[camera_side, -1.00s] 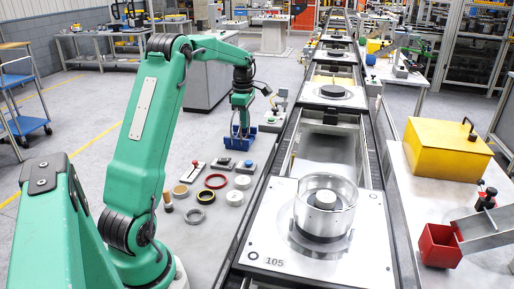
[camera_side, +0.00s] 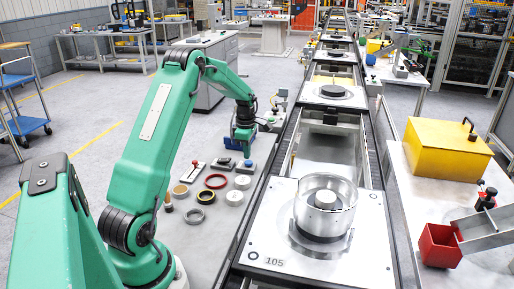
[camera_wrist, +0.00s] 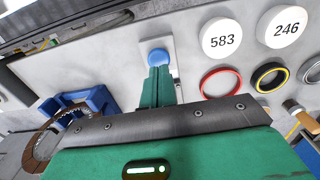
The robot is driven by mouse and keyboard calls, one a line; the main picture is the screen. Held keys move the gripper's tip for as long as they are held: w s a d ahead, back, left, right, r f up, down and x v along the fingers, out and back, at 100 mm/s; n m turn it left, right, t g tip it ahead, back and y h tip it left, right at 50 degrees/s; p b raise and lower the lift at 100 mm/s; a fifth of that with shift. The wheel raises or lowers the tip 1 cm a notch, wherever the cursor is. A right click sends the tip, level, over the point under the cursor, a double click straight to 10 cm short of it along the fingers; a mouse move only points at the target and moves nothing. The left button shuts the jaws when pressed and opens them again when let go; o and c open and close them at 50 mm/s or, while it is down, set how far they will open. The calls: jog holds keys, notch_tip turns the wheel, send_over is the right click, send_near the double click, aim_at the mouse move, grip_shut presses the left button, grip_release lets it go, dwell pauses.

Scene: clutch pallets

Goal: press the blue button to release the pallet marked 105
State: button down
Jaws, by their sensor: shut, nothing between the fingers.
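The blue button (camera_wrist: 157,57) is a small round cap, near the top middle of the wrist view. In the side view, it sits on a small control box (camera_side: 246,170) beside the conveyor. My gripper (camera_wrist: 160,68) is shut and empty, its green fingers together with their tips right at the button. In the side view, my gripper (camera_side: 246,154) points down just above that box; I cannot tell whether the tips touch the button.
Other control boxes, one with a red button (camera_side: 195,162), stand left of the blue one. A red ring (camera_side: 216,181) and discs marked 583 (camera_wrist: 222,38) and 246 (camera_wrist: 285,27) lie near. A blue bin (camera_wrist: 88,105) is close to my gripper.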

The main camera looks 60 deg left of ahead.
jog(key=shift+f, duration=0.85)
